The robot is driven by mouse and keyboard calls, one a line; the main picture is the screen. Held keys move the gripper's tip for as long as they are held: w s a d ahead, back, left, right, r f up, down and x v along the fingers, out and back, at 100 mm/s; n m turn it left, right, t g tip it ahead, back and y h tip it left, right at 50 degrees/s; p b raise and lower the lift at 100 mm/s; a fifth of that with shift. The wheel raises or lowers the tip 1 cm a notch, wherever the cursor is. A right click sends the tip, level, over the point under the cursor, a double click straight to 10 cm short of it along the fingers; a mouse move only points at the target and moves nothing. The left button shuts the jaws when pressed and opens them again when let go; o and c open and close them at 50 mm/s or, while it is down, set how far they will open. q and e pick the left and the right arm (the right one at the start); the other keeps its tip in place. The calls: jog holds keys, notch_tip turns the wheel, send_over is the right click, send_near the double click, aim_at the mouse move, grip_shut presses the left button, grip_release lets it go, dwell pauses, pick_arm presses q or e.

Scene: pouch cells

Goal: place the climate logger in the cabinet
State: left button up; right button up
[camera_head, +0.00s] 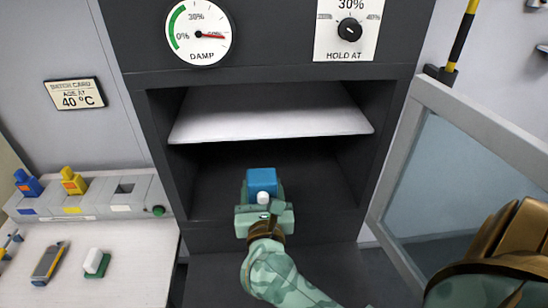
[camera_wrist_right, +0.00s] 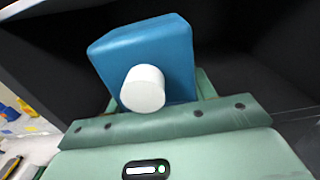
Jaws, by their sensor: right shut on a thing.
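The climate logger, a blue block with a white round knob (camera_head: 262,180), is held in my right gripper (camera_head: 264,196) at the opening of the dark cabinet (camera_head: 155,140). It is below the white shelf (camera_head: 270,123), in front of the lower compartment. In the right wrist view the blue block (camera_wrist_right: 120,50) stands up beyond the green gripper body, with its white knob towards the camera. The gripper is shut on it. The cabinet's glass door (camera_head: 460,170) is swung open to the right. I cannot tell whether the logger touches the cabinet floor. My left gripper is not in view.
A damp gauge (camera_head: 198,32) and a hold-at dial (camera_head: 349,30) are above the opening. At left, a grey holder (camera_head: 90,205) carries a blue and a yellow piece beside an empty slot. A white-and-green block (camera_head: 94,262) and a grey device (camera_head: 48,263) lie on the pale table.

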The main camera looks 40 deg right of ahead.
jog(key=x, duration=0.9)
jog(key=f+b+x, duration=0.1)
jog(key=x, duration=0.4)
jog(key=shift+w+d+f, duration=0.1)
jog(key=shift+w+d, duration=0.05)
jog(key=shift+f, duration=0.1)
